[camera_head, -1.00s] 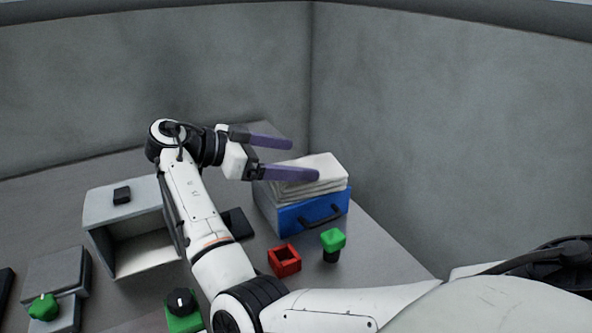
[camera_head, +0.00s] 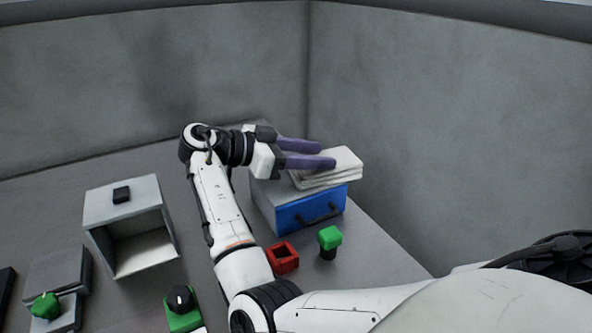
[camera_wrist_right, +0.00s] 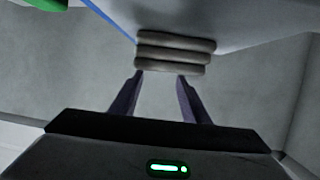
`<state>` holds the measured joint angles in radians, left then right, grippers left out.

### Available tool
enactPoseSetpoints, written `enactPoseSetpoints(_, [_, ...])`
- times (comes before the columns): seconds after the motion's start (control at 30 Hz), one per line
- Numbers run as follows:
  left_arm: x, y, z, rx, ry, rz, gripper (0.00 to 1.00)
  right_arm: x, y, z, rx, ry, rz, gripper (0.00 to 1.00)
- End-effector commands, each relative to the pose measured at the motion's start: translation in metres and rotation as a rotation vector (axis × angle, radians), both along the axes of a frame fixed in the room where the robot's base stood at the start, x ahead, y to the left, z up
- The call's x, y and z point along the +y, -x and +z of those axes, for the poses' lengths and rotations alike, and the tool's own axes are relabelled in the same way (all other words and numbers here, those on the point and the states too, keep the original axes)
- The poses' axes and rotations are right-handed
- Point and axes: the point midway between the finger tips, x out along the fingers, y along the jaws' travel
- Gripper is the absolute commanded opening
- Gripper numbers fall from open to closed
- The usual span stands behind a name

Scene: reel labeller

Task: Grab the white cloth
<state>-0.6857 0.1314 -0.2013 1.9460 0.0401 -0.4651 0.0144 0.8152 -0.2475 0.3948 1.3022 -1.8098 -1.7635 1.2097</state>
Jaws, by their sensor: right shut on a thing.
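The white cloth (camera_head: 344,163) is a folded stack lying on the grey top of a box with a blue drawer front (camera_head: 312,210), reaching to the box's right side. My right gripper (camera_head: 328,155) is at the left edge of the cloth, its purple fingers shut on it. In the right wrist view the layered folds of the cloth (camera_wrist_right: 176,52) show at the fingertips (camera_wrist_right: 160,76), with a gap between the fingers. How deep the fingers reach into the cloth is hard to tell. My left gripper is out of view.
A red open block (camera_head: 283,257) and a green-topped peg (camera_head: 329,240) stand before the box. A grey open-fronted box (camera_head: 100,205) stands left, with a green-based black knob (camera_head: 181,305) in front. Grey walls close in behind and right.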

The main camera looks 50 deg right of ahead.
Motion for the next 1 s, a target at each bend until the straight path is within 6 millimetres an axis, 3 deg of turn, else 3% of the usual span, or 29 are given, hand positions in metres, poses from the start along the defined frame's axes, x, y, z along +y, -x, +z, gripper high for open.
enactPoseSetpoints(0.03, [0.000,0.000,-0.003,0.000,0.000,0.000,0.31,0.004,-0.008,-0.036,-0.003,-0.093,0.037,0.20])
enactPoseSetpoints(0.17, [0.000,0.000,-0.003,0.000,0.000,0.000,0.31,0.005,-0.009,-0.036,-0.003,-0.093,0.041,0.00])
enactPoseSetpoints(0.63, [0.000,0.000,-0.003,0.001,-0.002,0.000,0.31,0.006,-0.009,-0.035,-0.002,-0.096,0.043,0.00])
enactPoseSetpoints(0.77, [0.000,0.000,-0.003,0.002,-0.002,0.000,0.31,0.005,-0.009,-0.023,-0.005,-0.094,0.041,0.00])
enactPoseSetpoints(1.0, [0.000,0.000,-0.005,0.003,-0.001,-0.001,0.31,0.005,-0.009,0.026,-0.007,-0.093,0.042,0.00])
